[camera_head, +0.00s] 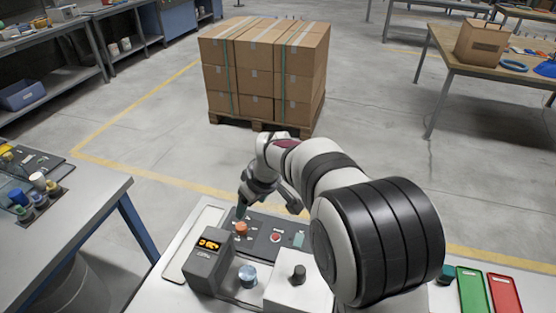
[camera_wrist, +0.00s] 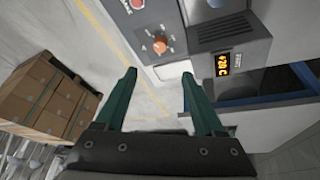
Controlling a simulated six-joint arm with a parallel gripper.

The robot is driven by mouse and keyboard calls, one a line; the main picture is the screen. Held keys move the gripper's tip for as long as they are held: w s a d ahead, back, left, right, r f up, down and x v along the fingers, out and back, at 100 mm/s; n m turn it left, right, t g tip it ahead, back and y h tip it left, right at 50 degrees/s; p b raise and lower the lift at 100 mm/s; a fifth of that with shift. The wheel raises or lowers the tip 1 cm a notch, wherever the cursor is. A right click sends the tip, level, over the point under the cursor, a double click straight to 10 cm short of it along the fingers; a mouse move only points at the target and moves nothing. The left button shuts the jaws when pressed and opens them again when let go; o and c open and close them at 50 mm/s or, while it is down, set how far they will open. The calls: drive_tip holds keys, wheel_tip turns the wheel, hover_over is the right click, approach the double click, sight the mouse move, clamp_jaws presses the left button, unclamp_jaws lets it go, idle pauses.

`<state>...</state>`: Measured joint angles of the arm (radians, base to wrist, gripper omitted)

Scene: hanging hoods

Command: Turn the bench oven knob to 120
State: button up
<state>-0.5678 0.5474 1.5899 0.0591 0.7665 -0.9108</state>
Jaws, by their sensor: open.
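An orange knob (camera_head: 240,229) stands on a dark panel on the white bench, with marks around it; it also shows in the wrist view (camera_wrist: 160,46), beyond my fingertips. A grey box with an orange lit display (camera_head: 208,244) stands beside it; the display (camera_wrist: 222,64) also shows in the wrist view, its digits not surely readable. I cannot tell which knob belongs to the oven. My gripper (camera_wrist: 159,75) is open and empty, its green fingers spread wide. In the head view my gripper (camera_head: 241,211) is just behind the orange knob, partly hidden by my arm.
A light blue knob (camera_head: 248,275) and a black knob (camera_head: 299,273) stand nearer on the bench. A red button (camera_head: 276,237) is right of the orange knob. Green (camera_head: 472,291) and red (camera_head: 505,294) trays lie at right. Stacked cartons (camera_head: 265,70) stand on the floor beyond.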

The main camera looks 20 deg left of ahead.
sight(241, 226)
drive_tip(key=x, duration=1.6)
drive_tip(key=shift+w+a, duration=0.15)
drive_tip(key=shift+a, duration=0.2)
drive_tip(key=shift+c, duration=0.2)
clamp_jaws()
